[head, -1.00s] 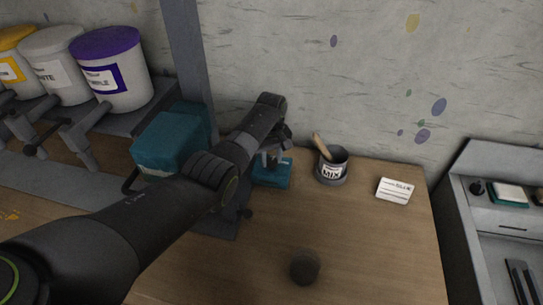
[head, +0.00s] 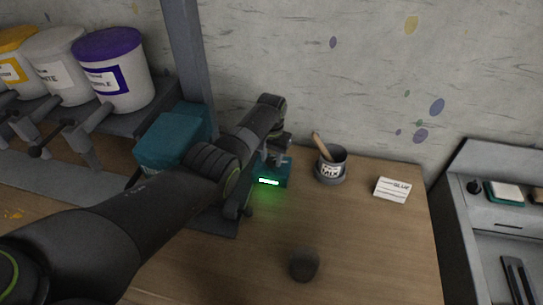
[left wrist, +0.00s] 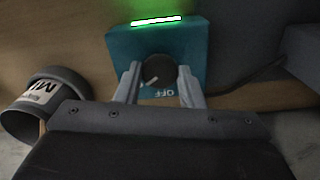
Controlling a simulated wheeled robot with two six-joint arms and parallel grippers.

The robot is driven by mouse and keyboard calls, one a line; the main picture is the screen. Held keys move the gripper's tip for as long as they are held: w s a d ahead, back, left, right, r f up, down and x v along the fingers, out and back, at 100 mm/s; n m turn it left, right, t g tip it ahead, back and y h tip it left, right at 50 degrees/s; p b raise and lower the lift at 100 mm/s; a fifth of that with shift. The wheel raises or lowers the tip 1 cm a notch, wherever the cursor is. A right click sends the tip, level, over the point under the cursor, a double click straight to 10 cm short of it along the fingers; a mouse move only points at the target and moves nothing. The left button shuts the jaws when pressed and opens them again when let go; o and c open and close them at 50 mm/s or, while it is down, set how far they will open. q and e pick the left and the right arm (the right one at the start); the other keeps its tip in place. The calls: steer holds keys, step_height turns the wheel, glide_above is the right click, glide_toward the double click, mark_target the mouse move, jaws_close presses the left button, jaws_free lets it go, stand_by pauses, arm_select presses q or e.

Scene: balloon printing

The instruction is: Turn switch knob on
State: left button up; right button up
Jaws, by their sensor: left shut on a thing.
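The teal switch box (head: 278,179) stands on the wooden table against the wall, and a green light strip (head: 268,182) glows on its front. In the left wrist view the box (left wrist: 190,45) fills the upper middle, with the lit strip (left wrist: 157,21) along its edge. The dark round knob (left wrist: 158,74) has a pale mark, and the letters "OFF" show beside it. My left gripper (left wrist: 157,85) is shut on the knob, one finger on each side. In the head view the gripper (head: 272,158) is partly hidden by my left arm. My right gripper is not in view.
A grey mix pot (head: 331,168) with a wooden stick stands right of the box. A white glue card (head: 391,189) lies farther right. A dark round object (head: 303,265) is near the front. Paint buckets (head: 110,70) stand on a shelf at left.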

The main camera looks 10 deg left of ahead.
mark_target(272, 160)
arm_select(q)
steer(key=shift+r+m, duration=0.1)
steer(key=shift+m, duration=0.3)
steer(key=o, duration=1)
steer(key=shift+r, duration=0.6)
step_height(272, 160, up, 16)
steer(key=b, duration=0.1)
steer(key=shift+r, duration=0.2)
